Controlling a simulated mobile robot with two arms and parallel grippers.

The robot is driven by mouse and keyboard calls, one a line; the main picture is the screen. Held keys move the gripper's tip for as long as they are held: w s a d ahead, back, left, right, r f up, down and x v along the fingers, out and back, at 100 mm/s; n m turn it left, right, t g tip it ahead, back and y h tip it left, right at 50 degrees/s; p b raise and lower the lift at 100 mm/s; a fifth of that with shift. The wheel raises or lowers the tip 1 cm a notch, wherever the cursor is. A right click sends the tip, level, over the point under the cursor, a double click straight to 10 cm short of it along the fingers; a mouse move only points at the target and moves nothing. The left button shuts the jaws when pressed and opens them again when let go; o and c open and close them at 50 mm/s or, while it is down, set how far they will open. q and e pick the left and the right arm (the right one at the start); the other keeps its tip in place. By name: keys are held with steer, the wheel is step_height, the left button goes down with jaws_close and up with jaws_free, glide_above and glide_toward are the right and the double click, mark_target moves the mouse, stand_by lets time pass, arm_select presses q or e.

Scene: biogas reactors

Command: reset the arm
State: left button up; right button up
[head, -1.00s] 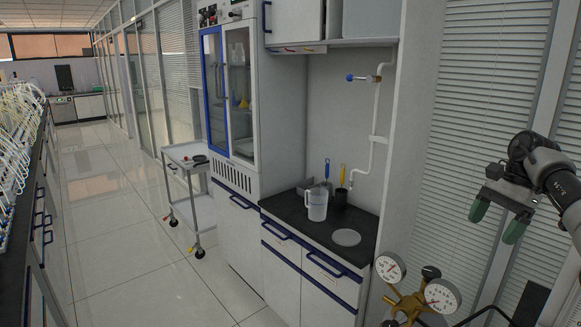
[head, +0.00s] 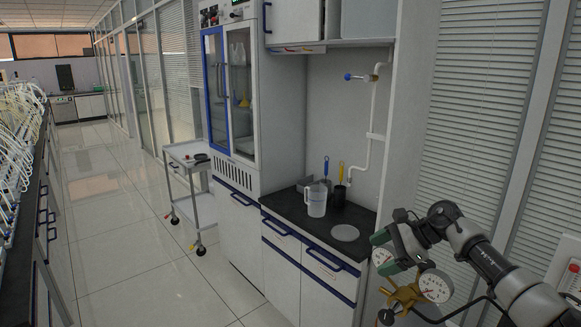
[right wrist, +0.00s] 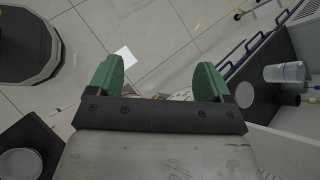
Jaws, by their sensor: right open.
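My right arm (head: 480,255) comes in from the lower right in the head view and reaches left. My right gripper (head: 384,253) has green fingers and is at the arm's left end, overlapping the gauges in the picture. In the right wrist view the gripper (right wrist: 160,72) has its two green fingers wide apart, with nothing held between them. The tiled floor shows beyond the fingers. My left arm and gripper are not in view.
A brass regulator (head: 405,295) with round gauges (head: 434,287) stands close below my right gripper. A black counter (head: 290,207) left of it holds a clear beaker (head: 316,200) and a white disc (head: 345,233). A trolley (head: 190,185) stands farther back. The left aisle floor is clear.

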steer(key=s+a+f+m+t+y, duration=0.25)
steer(key=a+m+t, duration=0.4)
steer(key=m, duration=0.35)
steer(key=s+a+f+m+t+y, duration=0.1)
steer(key=s+a+m+t+y, duration=0.1)
steer(key=s+a+m+t, duration=0.4)
steer(key=s+d+f+m+g+h, duration=0.1)
steer(key=s+d+f+m+h, duration=0.45)
steer(key=m, duration=0.85)
steer(key=s+d+f+m+g+h, duration=0.1)
steer(key=s+d+f+m+h, duration=0.2)
steer(key=s+f+m+h, duration=0.85)
steer(key=s+d+r+m+g+y, duration=0.1)
steer(key=s+d+m+g+y, duration=0.2)
steer(key=s+m+g, duration=1.15)
steer(key=s+f+n+t+b, duration=0.2)
steer(key=f+b, duration=0.1)
steer(key=f, duration=1.3)
steer(key=s+f+n+t+b, duration=0.1)
steer(key=s+f+t+b, duration=0.15)
steer(key=f, duration=1.45)
steer(key=s+d+f+g+b, duration=0.2)
steer(key=s+f+b, duration=0.2)
steer(key=s+f, duration=1.1)
step_height(320, 180, down, 4)
steer(key=shift+s+d+f, duration=0.1)
steer(key=shift+s+d, duration=0.3)
